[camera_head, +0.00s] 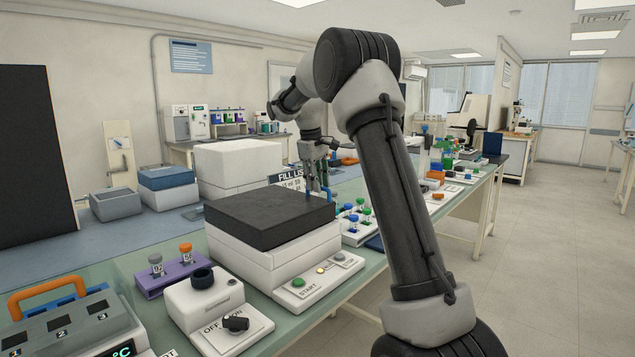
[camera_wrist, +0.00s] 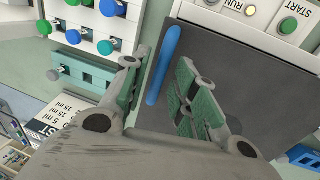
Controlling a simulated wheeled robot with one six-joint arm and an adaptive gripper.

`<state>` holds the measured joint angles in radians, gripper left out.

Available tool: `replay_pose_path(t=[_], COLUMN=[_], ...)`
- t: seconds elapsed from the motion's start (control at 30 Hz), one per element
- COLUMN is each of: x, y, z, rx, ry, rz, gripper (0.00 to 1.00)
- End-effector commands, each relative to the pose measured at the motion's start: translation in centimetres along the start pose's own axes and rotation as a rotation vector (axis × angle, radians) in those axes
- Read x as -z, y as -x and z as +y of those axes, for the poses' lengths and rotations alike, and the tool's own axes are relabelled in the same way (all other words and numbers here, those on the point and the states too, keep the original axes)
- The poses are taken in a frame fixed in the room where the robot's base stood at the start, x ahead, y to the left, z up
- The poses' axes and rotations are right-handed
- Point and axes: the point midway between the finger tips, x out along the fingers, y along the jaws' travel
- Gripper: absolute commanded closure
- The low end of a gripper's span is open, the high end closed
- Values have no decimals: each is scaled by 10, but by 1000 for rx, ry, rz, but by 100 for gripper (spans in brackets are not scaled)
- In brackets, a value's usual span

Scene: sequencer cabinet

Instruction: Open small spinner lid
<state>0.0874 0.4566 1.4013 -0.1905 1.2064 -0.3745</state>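The small spinner is a white box (camera_head: 270,262) with a flat dark lid (camera_head: 262,218) lying shut on top. In the wrist view the dark lid (camera_wrist: 240,75) has a blue bar handle (camera_wrist: 163,65) along its edge. My gripper (camera_head: 318,185) is at the lid's far right edge in the head view. In the wrist view my gripper (camera_wrist: 158,85) is open, with one green-padded finger on each side of the handle. I cannot tell whether the fingers touch it.
The spinner's panel has a green START button (camera_head: 298,282). A rack with blue- and green-capped tubes (camera_head: 357,228) stands close on the right. A white box (camera_head: 238,165) stands behind. A vortex-like device (camera_head: 215,310) and a purple tube rack (camera_head: 172,275) are in front.

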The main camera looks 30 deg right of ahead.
Motion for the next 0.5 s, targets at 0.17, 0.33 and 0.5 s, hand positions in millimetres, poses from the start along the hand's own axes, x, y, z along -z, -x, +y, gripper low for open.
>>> replay_pose_path(t=[0.17,0.33,0.5], x=[0,0,0], y=[0,0,6], z=[0,0,-2], rx=[0,0,-17], ry=[0,0,1], rz=[0,0,2], gripper=[100,100,100])
